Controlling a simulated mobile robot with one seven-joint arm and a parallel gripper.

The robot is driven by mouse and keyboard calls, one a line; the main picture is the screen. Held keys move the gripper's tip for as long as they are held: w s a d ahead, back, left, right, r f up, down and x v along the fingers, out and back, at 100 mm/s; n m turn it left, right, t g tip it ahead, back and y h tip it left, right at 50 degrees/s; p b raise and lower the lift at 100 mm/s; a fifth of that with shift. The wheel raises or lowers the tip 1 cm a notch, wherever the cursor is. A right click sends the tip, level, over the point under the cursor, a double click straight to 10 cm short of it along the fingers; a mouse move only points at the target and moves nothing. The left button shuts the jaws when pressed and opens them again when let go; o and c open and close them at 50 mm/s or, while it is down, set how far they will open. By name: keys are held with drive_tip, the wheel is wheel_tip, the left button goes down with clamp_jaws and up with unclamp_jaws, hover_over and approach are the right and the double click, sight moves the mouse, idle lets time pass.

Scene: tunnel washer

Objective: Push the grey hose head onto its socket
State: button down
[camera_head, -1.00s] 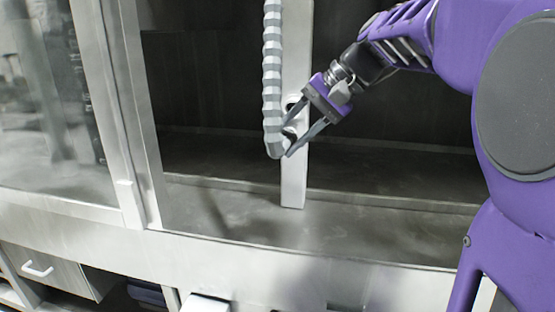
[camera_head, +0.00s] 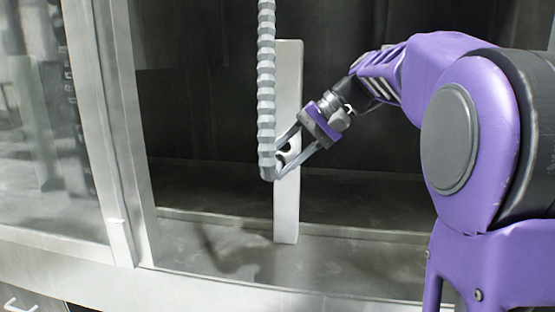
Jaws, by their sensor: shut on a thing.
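The grey ribbed hose (camera_head: 266,85) hangs down from the top of the view in front of a pale upright post. Its lower end, the hose head (camera_head: 268,171), bends towards the post. My gripper (camera_head: 277,160) comes in from the right, its two fingers reaching to the hose's lower end and shut on the hose head. A dark round spot (camera_head: 286,149) shows between the fingers against the post; I cannot tell whether it is the socket. The hose and fingers hide where the head meets the post, so contact with the socket cannot be told.
The pale post (camera_head: 287,215) stands upright in the washer's dark opening, behind the hose. A metal frame and glass panel (camera_head: 40,140) stand on the left. A metal ledge (camera_head: 200,285) runs along the front. The dark space right of the post is largely clear below my arm.

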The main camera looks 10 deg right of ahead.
drive_tip(key=shift+w+d+p, duration=0.25)
drive_tip(key=shift+w+p, duration=0.35)
drive_tip(key=shift+w, duration=0.2)
drive_tip(key=shift+w+d+p, duration=0.3)
drive_tip(key=shift+w+p, duration=0.25)
drive_tip(key=shift+w, duration=0.25)
drive_tip(key=shift+w+d+p, duration=0.25)
drive_tip(key=shift+w+p, duration=0.35)
drive_tip(key=shift+w, duration=0.2)
drive_tip(key=shift+w+d+r+p, duration=0.1)
drive_tip(key=shift+d+r+p, duration=0.1)
drive_tip(key=shift+p, duration=0.4)
drive_tip(key=shift+w+d+p, duration=0.25)
drive_tip(key=shift+w+p, duration=0.4)
drive_tip(key=shift+w, duration=0.1)
drive_tip(key=shift+w+d+p, duration=0.2)
drive_tip(key=shift+w+p, duration=0.45)
drive_tip(key=shift+w, duration=0.1)
idle(1.1)
drive_tip(key=shift+c, duration=2)
unclamp_jaws()
drive_tip(key=shift+s+f, duration=0.1)
drive_tip(key=shift+s, duration=0.05)
